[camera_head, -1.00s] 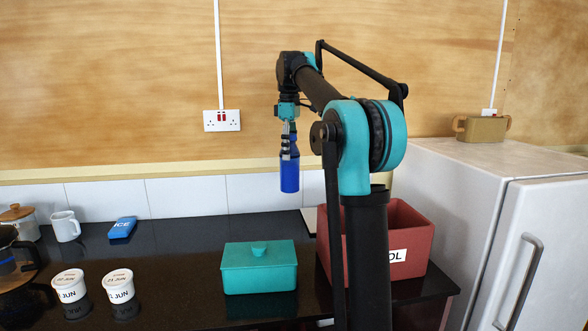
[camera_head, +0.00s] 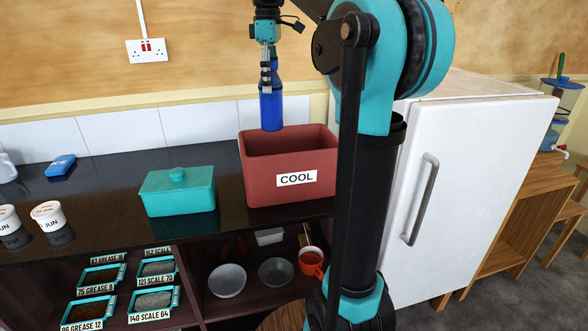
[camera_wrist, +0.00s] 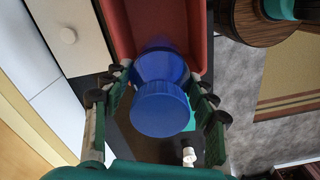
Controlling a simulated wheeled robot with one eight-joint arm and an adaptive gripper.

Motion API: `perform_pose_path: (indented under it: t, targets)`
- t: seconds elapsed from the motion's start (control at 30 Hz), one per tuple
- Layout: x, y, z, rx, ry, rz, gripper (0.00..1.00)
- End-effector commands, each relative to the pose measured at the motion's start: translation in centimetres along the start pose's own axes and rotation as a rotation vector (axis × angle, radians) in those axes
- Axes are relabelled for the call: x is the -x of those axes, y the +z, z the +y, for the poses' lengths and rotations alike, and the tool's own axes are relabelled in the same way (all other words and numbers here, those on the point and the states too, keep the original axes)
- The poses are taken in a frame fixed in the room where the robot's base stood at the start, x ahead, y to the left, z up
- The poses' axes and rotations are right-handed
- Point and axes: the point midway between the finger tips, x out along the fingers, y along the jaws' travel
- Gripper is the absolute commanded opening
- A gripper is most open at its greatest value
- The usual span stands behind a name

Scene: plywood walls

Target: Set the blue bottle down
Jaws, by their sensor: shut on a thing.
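The blue bottle (camera_head: 271,105) hangs upright from my gripper (camera_head: 267,72) in the head view, above the back left part of the red crate (camera_head: 262,185) labelled COOL. In the wrist view the bottle's ribbed blue cap (camera_wrist: 160,108) faces the camera, and the fingers of my gripper (camera_wrist: 160,95) are on both sides of the bottle. My gripper is shut on the bottle. The red crate also shows beyond the bottle in the wrist view (camera_wrist: 117,30). The crate's floor is hidden in the head view.
A teal lidded box (camera_head: 178,195) stands on the dark counter (camera_head: 110,185) left of the crate. White tubs (camera_head: 47,215) and a blue ICE pack (camera_head: 60,166) are further left. A white fridge (camera_head: 470,150) stands at the right. Shelves below hold bowls (camera_head: 227,281) and an orange mug (camera_head: 312,262).

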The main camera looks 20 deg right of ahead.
Motion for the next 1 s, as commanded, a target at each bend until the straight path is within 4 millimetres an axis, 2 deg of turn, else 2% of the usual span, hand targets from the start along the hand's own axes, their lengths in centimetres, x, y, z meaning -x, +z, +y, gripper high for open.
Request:
perform_pose_path:
  t: [0.4, 0.6, 1.0]
  targets:
    - [-9.6, 0.0, 0.0, 0.000, 0.000, 0.000, 0.00]
    - [-13.7, 0.0, -0.1, 0.000, 0.000, 0.000, 0.00]
    - [-17.2, 0.0, 0.0, 0.000, 0.000, 0.000, 0.00]
